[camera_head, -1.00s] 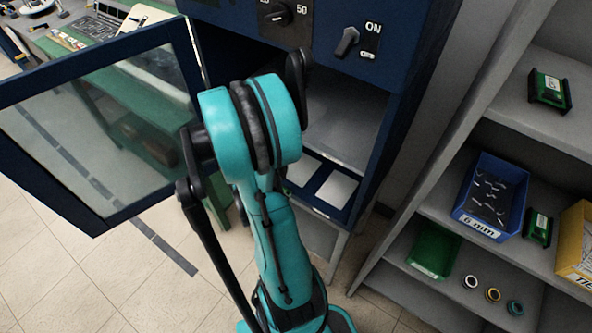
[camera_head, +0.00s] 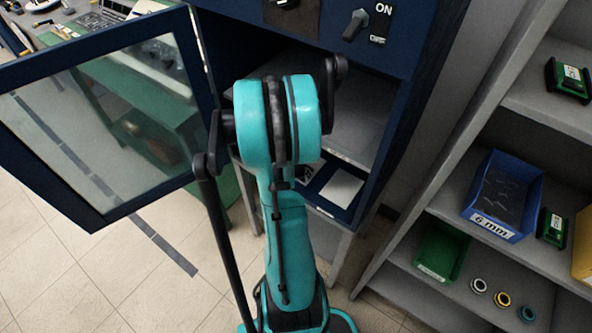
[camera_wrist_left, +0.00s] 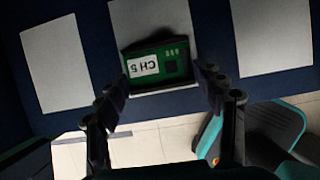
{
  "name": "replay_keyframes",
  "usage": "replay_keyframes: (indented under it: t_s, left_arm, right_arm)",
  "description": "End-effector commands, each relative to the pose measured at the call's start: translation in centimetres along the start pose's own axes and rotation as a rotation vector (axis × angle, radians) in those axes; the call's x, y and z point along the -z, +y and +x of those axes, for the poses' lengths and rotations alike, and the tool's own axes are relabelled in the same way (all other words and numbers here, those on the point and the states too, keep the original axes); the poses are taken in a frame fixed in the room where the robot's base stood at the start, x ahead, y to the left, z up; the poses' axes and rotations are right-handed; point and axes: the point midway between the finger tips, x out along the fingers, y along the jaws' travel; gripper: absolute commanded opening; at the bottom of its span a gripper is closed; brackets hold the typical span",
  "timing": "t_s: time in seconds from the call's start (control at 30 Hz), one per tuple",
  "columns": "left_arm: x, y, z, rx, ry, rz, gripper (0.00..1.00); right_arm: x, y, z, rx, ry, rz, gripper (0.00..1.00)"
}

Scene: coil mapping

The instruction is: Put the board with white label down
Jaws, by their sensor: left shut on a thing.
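The board with the white label (camera_wrist_left: 158,66) is green in a dark frame, its label reading "CH 5" upside down in the left wrist view. My left gripper (camera_wrist_left: 163,84) has its two black fingers at either side of the board and is shut on it. The board is over the middle white pad (camera_wrist_left: 152,18) of a dark blue panel. I cannot tell whether it touches the pad. My right gripper is not in view.
The blue cabinet (camera_head: 405,85) stands with its glass door (camera_head: 100,110) open at left. White pads (camera_head: 340,188) lie low in it. The grey shelves (camera_head: 560,105) at right hold green boards (camera_head: 567,80), a blue "6 mm" bin (camera_head: 500,228), a green bin (camera_head: 440,252) and small rings.

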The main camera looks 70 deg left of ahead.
Motion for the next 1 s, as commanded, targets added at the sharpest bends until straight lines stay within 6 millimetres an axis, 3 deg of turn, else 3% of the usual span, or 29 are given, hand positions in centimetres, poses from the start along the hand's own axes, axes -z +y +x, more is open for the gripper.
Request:
replay_keyframes:
  t_s: [0.17, 0.2, 0.27, 0.67, 0.83, 1.0]
  left_arm:
    - [0.1, 0.0, 0.3, 0.0, 0.0, 0.0, 0.42]
    - [0.1, 0.0, 0.3, 0.0, 0.0, 0.0, 0.79]
    - [0.1, 0.0, 0.3, 0.0, 0.0, 0.0, 0.89]
    - [0.0, 0.0, -0.2, 0.0, 0.0, 0.0, 0.89]
    - [-0.1, 0.0, -3.4, 0.0, 0.001, 0.0, 0.89]
    - [3.9, 0.1, -5.0, -0.002, 0.0, -0.007, 0.89]
  right_arm:
    - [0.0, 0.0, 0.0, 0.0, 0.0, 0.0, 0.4]
    - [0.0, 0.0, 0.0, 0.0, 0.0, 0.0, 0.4]
    - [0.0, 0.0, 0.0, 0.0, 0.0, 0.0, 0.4]
    - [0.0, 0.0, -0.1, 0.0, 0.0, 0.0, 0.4]
    - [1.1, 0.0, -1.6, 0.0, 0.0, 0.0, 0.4]
    - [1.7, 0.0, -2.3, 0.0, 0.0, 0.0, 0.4]
